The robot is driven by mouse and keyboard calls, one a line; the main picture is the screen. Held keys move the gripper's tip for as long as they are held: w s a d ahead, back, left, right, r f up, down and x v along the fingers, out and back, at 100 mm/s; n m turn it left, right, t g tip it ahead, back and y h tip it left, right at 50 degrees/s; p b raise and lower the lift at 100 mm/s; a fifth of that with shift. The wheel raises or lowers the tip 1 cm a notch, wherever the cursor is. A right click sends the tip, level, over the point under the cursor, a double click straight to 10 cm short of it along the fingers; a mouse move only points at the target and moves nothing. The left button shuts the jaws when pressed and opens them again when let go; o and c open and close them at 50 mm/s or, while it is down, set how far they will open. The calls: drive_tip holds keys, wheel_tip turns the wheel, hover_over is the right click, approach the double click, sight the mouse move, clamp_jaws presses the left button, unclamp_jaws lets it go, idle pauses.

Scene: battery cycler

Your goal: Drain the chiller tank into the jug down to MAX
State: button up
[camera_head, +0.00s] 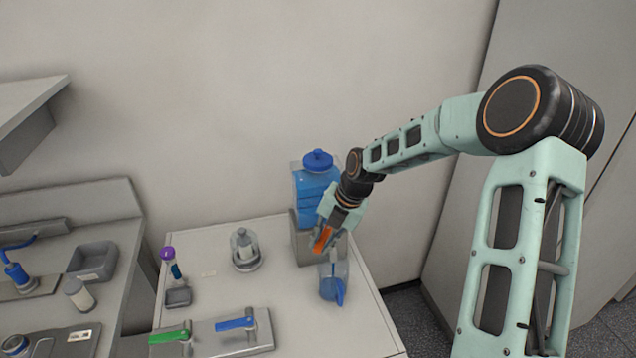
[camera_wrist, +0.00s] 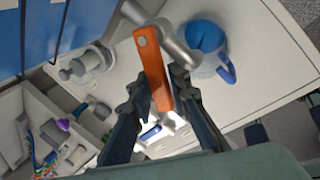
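The chiller tank (camera_head: 310,190) is a clear box of blue liquid with a blue cap. It stands on a grey block at the table's back right. Its level marks are too small to read. The clear jug (camera_head: 333,279) with a blue handle stands upright below and in front of it. In the wrist view the jug (camera_wrist: 204,45) shows blue inside at upper right, beside a grey spout. My gripper (camera_head: 323,239) is over the jug at the tank's front. In the wrist view its fingers (camera_wrist: 161,85) close on both sides of an orange valve lever (camera_wrist: 152,62).
A glass-domed device (camera_head: 244,250) stands left of the tank. A plate with a green lever (camera_head: 170,337) and a blue lever (camera_head: 236,323) lies at the table's front. A purple-capped tube (camera_head: 168,256) stands at left. A grey tray (camera_head: 93,260) sits on the left bench.

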drive_tip(key=shift+s+d+n, duration=0.1)
drive_tip(key=shift+d+n, duration=0.15)
drive_tip(key=shift+n, duration=0.45)
drive_tip(key=shift+d+p, duration=0.15)
drive_tip(key=shift+p, duration=0.2)
drive_tip(key=shift+d, duration=0.1)
idle(6.8)
